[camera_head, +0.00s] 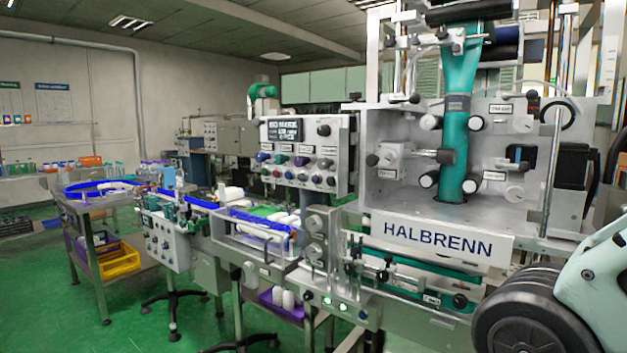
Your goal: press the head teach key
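The sleeve applicator marked HALBRENN (437,236) fills the right half of the view, with a teal sleeve film (456,150) running down its middle. A grey control panel (306,190) with a dark screen (286,131) and rows of coloured keys and knobs faces me left of the machine's head. A second control box (163,243) with several small knobs hangs lower left, under the conveyor. Two green-lit buttons (335,303) glow on the front rail. The labels are too small to read, so I cannot tell which is the head teach key. My gripper is not in view.
A blue-railed conveyor (198,201) carries white bottles to the machine. A steel cart (90,243) with a yellow crate (118,262) stands at left. Black-footed stands rise from the green floor (40,310), which is clear at front left. A pale arm-like part with dark rollers crowds lower right.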

